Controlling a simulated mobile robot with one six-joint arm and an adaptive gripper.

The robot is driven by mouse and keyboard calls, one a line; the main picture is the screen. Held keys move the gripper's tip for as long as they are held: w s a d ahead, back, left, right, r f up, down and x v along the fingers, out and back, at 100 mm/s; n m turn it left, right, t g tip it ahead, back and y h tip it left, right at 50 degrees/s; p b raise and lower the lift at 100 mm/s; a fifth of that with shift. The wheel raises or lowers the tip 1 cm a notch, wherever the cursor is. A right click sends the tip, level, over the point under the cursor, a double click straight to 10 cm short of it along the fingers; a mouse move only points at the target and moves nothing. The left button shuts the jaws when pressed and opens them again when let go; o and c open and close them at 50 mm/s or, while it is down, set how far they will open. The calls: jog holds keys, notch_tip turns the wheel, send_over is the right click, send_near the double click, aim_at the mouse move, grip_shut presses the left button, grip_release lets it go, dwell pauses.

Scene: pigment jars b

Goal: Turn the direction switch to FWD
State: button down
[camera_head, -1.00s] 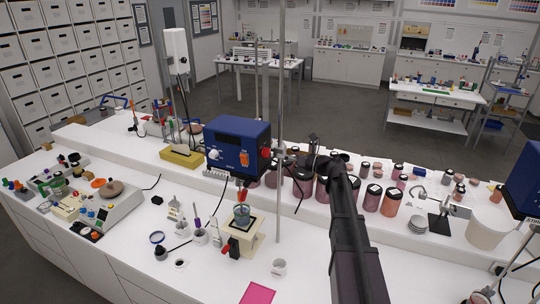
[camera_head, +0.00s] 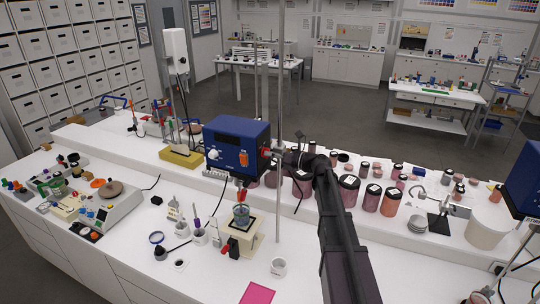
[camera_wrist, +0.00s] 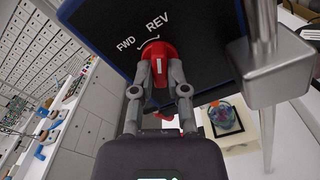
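The direction switch is a red knob (camera_wrist: 154,48) on the dark face of the blue control box (camera_head: 236,143), with white labels FWD and REV above it. FWD is at the left and REV at the upper right in the wrist view. My gripper (camera_wrist: 160,68) is at the knob, one finger on each side of a part with a white mark. The fingers hide the knob's sides, so I cannot tell whether they press on it or which label it points to. In the head view, my gripper (camera_head: 279,153) is at the box's right side.
A metal post (camera_head: 279,85) and clamp stand close by my gripper; the clamp (camera_wrist: 272,62) is large at the right of the wrist view. A glass vessel (camera_head: 241,212) sits below the box. Dark-lidded jars (camera_head: 371,198) stand right of my arm.

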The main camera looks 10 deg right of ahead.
jog(key=shift+n, duration=0.4)
jog(key=n, duration=1.1)
dwell(0.4)
dwell(0.5)
jog(key=c, duration=0.7)
grip_release()
jog(key=shift+o, duration=0.2)
jog(key=shift+d, duration=0.1)
